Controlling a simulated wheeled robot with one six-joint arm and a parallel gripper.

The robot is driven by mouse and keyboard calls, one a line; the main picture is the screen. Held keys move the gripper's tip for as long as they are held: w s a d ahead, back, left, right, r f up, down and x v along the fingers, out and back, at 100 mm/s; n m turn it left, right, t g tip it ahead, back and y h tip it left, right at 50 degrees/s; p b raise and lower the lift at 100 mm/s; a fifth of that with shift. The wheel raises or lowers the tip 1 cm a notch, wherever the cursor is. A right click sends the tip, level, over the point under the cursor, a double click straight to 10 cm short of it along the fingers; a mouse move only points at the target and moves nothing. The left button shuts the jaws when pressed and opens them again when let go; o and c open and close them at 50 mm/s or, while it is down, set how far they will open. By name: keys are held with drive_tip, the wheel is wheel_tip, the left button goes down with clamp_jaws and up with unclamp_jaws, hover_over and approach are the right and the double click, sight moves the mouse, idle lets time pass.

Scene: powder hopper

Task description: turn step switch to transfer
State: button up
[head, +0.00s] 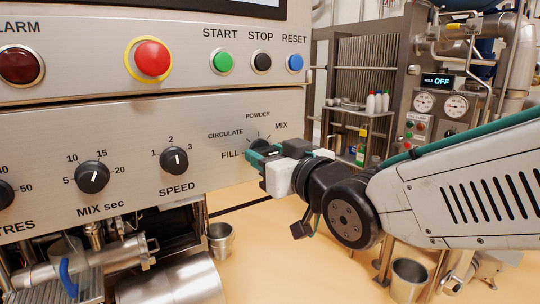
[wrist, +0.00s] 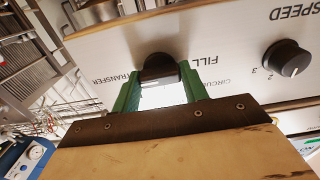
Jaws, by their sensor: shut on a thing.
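The step switch is a black round knob on the steel panel, largely hidden behind my gripper (head: 262,153) in the head view. Around it I read CIRCULATE, POWDER, MIX and FILL; the TRANSFER label is hidden there. In the wrist view the black step switch knob (wrist: 158,66) sits between the two green fingers of my gripper (wrist: 160,82), which are shut on its sides.
The SPEED knob (head: 174,160) and MIX sec knob (head: 92,177) are to the left on the same panel. Above are a red button (head: 152,58) and the START (head: 223,62), STOP (head: 262,62) and RESET (head: 295,63) buttons. A metal cup (head: 221,240) stands below.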

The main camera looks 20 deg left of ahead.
drive_tip(key=shift+f, duration=0.1)
idle(0.5)
drive_tip(key=o, duration=1)
drive_tip(key=shift+s+d, duration=0.1)
drive_tip(key=v, duration=0.7)
drive_tip(key=shift+s+d, duration=0.2)
drive_tip(key=shift+s, duration=0.05)
